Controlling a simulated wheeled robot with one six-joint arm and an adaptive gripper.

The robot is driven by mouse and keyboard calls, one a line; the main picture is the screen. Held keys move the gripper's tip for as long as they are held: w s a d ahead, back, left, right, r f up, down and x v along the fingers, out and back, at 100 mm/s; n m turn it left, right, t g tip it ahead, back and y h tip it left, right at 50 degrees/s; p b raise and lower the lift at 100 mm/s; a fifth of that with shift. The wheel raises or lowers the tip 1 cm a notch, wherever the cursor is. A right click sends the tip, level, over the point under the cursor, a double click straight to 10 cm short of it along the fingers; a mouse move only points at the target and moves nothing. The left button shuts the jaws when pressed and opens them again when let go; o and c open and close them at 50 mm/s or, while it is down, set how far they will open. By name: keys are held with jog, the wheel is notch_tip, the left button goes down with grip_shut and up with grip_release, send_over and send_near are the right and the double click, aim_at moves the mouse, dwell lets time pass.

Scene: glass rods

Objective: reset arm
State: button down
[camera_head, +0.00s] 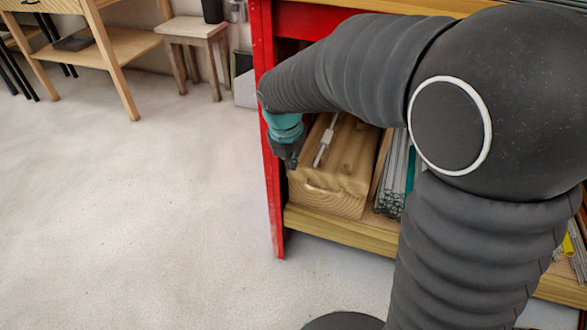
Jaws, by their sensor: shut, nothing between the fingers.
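My arm reaches across the right half of the view, from the lower right up and then over to the left. My gripper (290,160) hangs below the teal wrist piece, in front of the red shelf post and at the left end of a wooden block. It is small and dark here, and its fingers are shut with nothing held. Glass rods (393,175) lie bundled on the shelf right of the block, partly hidden by my arm.
The shelf unit has a red post (268,110) and a wooden lower board (330,231). More rods and a yellow item (568,245) show at the far right. A stool (193,38) and a wooden table (110,48) stand at the back left. The pale floor (130,220) is clear.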

jog(key=shift+v, duration=0.8)
jog(key=shift+m, duration=0.3)
jog(key=s+d+r+m+t, duration=0.1)
jog(key=s+d+m, duration=0.4)
jog(key=m, duration=0.5)
jog(key=s+d+r+m+t, duration=0.1)
jog(key=s+d+r+m, duration=0.3)
jog(key=s+m, duration=0.5)
jog(key=s+d+r+m+t+y, duration=0.1)
jog(key=s+d+m, duration=0.5)
jog(key=m, duration=0.6)
jog(key=shift+s+d+r, duration=0.3)
jog(key=shift+s+r, duration=0.35)
jog(key=shift+r, duration=0.25)
